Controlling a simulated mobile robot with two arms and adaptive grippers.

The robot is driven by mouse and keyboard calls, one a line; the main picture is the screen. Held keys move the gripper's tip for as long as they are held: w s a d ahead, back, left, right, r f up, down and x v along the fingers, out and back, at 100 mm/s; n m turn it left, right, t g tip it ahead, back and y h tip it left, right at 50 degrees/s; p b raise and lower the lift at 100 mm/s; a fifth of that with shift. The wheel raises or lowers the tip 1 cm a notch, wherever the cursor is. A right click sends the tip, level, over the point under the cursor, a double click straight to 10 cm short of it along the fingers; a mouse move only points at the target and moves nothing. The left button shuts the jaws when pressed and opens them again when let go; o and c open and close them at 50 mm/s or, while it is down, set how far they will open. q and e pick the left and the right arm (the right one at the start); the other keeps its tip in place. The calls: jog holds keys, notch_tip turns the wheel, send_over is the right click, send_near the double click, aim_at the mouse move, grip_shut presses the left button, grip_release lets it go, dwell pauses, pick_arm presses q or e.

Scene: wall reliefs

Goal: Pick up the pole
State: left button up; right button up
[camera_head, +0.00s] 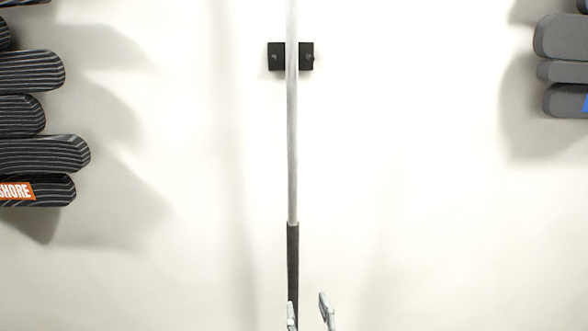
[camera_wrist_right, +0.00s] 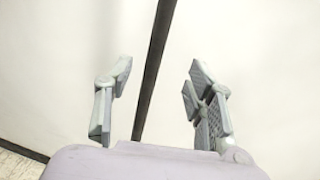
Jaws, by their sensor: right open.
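The pole (camera_head: 292,150) stands upright against the pale wall in the head view. Its upper part is silver-grey and its lower part is a dark grip. In the right wrist view the dark part of the pole (camera_wrist_right: 154,70) runs slightly tilted between the fingers. My right gripper (camera_head: 308,305) shows at the bottom of the head view, its fingertips near the dark grip. In the right wrist view my right gripper (camera_wrist_right: 158,85) is open, one finger on each side of the pole, with gaps on both sides. My left gripper is in neither view.
A black bracket (camera_head: 276,57) sits on the wall beside the upper pole. Striped dark padded shapes (camera_head: 40,155) stick out at the left, and grey ones (camera_head: 570,37) at the upper right. The wall around the pole is otherwise bare. A floor strip (camera_wrist_right: 18,162) shows at the lower left.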

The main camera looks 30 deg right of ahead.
aim_at(294, 265)
jog(key=p+x, duration=0.1)
jog(key=x, duration=0.9)
jog(key=shift+w+a+p, duration=0.1)
jog(key=shift+w+p, duration=0.15)
jog(key=shift+p, duration=0.15)
jog(key=shift+f+p+x, duration=0.2)
jog(key=shift+p+x, duration=0.15)
jog(key=shift+x, duration=2.7)
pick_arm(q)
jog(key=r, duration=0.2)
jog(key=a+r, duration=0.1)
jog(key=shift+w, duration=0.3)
pick_arm(e)
jog(key=shift+s, duration=0.1)
jog(key=shift+r, duration=0.1)
jog(key=shift+c, duration=0.7)
grip_shut()
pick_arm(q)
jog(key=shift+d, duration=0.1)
pick_arm(e)
jog(key=shift+r, duration=0.1)
